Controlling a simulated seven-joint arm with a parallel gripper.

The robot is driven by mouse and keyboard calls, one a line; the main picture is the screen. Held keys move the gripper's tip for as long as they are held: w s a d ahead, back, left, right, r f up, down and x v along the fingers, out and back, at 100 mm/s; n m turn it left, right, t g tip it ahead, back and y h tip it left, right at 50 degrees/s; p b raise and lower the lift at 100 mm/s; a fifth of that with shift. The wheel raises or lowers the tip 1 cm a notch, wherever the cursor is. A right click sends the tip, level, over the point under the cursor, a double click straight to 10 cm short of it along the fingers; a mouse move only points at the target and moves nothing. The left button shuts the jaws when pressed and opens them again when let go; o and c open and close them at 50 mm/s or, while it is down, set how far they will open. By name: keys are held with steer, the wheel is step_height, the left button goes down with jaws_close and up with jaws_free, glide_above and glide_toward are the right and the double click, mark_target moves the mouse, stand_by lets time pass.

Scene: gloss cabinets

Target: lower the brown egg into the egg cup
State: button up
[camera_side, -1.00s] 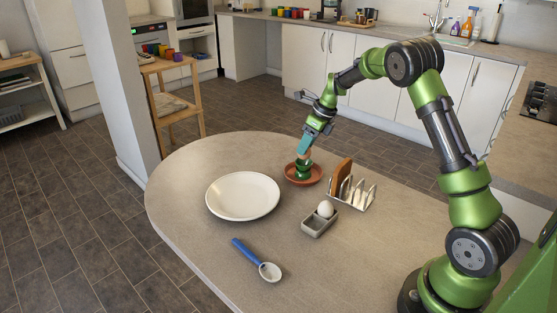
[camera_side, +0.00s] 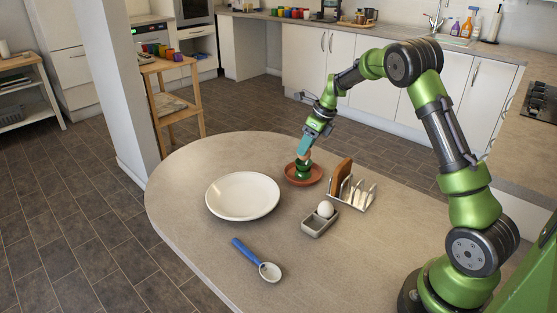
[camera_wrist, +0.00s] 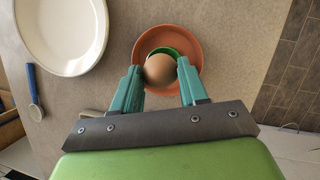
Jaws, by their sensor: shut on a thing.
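The brown egg (camera_wrist: 159,69) is between the two teal fingers of my gripper (camera_wrist: 158,76) in the wrist view. In the side view my gripper (camera_side: 305,150) points down over the green egg cup (camera_side: 303,169), with the egg mostly hidden by the fingers. My gripper is shut on the egg. The egg cup stands on a terracotta saucer (camera_side: 317,174); its green rim (camera_wrist: 165,50) shows just behind the egg in the wrist view. The egg is right at the cup's mouth; I cannot tell whether it touches the cup.
A white plate (camera_side: 243,196) lies left of the saucer. A toast rack (camera_side: 362,194) with brown toast stands to its right. A grey tray (camera_side: 315,225) with a white egg (camera_side: 325,208) and a blue-handled spoon (camera_side: 256,262) are nearer the front. The table between plate and spoon is clear.

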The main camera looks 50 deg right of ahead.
steer(key=shift+f, duration=1.45)
stand_by(0.5)
steer(key=o, duration=0.8)
steer(key=v, duration=1.6)
steer(key=s+a+r+n+t, duration=0.1)
steer(key=s+a+n, duration=0.9)
steer(key=a+n, duration=0.2)
steer(key=s+a+r+n+t, duration=0.2)
steer(key=s+a+n, duration=0.9)
steer(key=n, duration=0.5)
steer(key=shift+a+r+n+t, duration=0.3)
steer(key=shift+a+n, duration=0.1)
steer(key=shift+a, duration=0.45)
